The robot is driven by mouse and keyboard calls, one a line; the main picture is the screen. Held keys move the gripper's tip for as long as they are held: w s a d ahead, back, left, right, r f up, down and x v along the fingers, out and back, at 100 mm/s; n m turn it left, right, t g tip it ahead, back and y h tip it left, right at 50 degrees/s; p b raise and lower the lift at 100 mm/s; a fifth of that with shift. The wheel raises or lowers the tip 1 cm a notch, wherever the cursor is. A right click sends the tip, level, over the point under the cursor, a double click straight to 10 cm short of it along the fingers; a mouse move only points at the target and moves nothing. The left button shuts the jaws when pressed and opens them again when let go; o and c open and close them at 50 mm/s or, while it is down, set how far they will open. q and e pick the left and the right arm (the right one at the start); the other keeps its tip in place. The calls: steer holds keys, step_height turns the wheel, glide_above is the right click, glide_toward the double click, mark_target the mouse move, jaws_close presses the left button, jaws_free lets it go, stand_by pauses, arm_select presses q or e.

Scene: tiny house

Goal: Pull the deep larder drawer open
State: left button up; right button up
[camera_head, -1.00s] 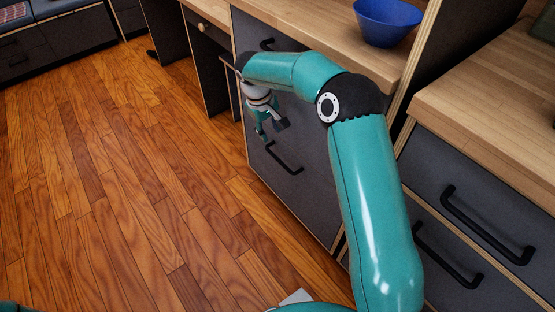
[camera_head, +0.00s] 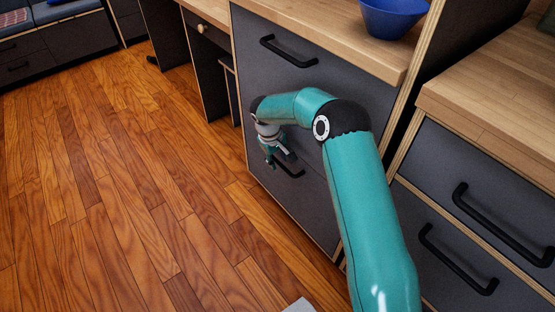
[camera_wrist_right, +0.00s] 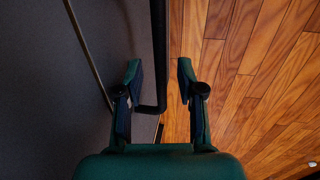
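The deep larder drawer (camera_head: 305,204) is the tall dark grey lower front in the middle cabinet. It looks closed, flush with the cabinet. Its black bar handle (camera_head: 292,173) is partly hidden by my right gripper (camera_head: 272,160), which is at the handle. In the right wrist view, my right gripper (camera_wrist_right: 160,70) has its fingers apart. The drawer handle (camera_wrist_right: 158,45) appears between them, nearer the left finger, without visible contact. The drawer front (camera_wrist_right: 50,100) fills the left side of that view. My left gripper is not in view.
An upper drawer with a black handle (camera_head: 288,52) sits above. A blue bowl (camera_head: 392,18) stands on the wooden counter (camera_head: 340,43). More handled drawers (camera_head: 455,260) are at the right. The wooden floor (camera_head: 120,200) in front is clear.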

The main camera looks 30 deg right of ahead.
steer(key=shift+c, duration=0.2)
jaws_close()
steer(key=shift+a, duration=0.1)
